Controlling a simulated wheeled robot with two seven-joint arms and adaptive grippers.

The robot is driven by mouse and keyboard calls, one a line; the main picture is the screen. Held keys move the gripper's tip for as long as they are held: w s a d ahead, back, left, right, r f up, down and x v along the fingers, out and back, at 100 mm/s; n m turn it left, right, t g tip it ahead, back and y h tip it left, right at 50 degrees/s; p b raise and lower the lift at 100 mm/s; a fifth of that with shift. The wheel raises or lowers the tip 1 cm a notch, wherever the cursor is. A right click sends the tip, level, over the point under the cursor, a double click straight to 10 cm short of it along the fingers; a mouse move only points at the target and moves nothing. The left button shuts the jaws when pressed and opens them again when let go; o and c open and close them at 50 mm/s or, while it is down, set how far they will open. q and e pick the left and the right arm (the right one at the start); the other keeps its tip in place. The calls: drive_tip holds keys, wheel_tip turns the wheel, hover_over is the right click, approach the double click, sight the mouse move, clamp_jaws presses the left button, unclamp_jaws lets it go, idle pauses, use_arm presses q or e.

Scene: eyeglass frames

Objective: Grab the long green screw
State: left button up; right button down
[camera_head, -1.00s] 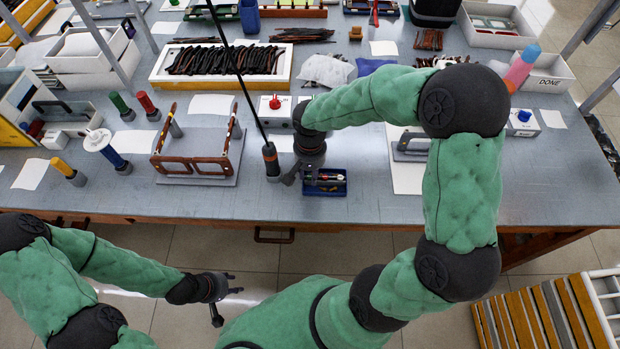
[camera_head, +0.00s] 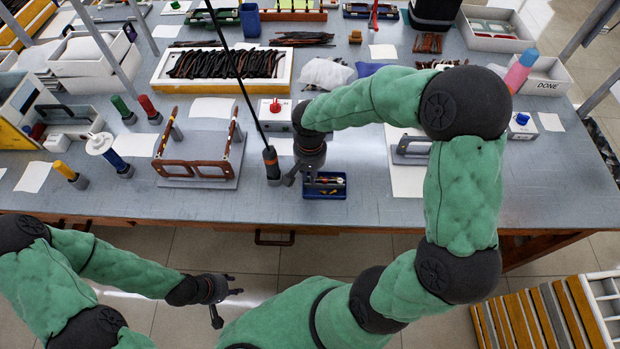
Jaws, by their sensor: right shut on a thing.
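A small blue tray (camera_head: 326,195) stands near the front edge of the table with tiny white, red and yellow pieces in it. My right gripper (camera_head: 299,181) points down at the tray's left end. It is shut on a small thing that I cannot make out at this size. I cannot pick out a green screw in the tray or in the jaws. My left gripper (camera_head: 229,300) is open and empty, in front of the table and below its top.
A black-handled driver (camera_head: 272,163) hangs on a cord just left of my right gripper. A glasses frame on a stand (camera_head: 196,171) is further left. A grey holder (camera_head: 411,150) stands right. A box with a red button (camera_head: 275,113) is behind.

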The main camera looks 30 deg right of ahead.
drive_tip(key=shift+r+p, duration=0.9)
drive_tip(key=shift+r, duration=0.45)
